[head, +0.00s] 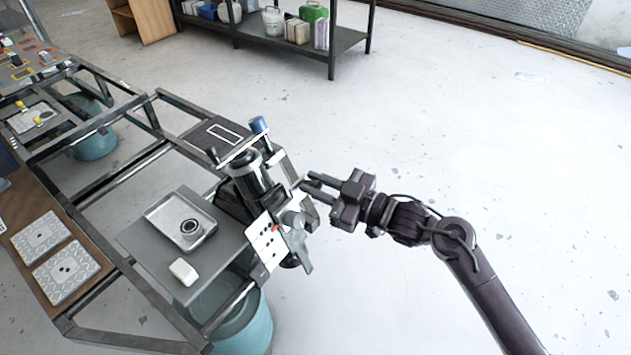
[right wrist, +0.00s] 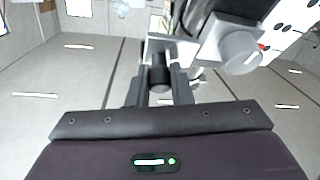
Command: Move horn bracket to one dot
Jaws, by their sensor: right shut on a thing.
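A dark press-like fixture (head: 246,178) with a black cylinder stands at the right end of the table frame. A white card (head: 265,245) with black dots is on its near side; it also shows at the top right of the right wrist view (right wrist: 291,28). A grey metal bracket with a round boss (head: 292,219), seemingly the horn bracket, sits beside the card; its boss shows in the right wrist view (right wrist: 241,52). A small red mark (head: 275,228) lies at the card; its dot group is unclear. My right gripper (head: 308,187) is shut on a black knob (right wrist: 160,76) at the fixture's right side.
A metal tray (head: 164,212) with a round part (head: 190,229) and a white block (head: 184,271) lie on the grey plate left of the fixture. A teal drum (head: 257,325) stands below. A shelf (head: 348,39) is at the back. The floor to the right is clear.

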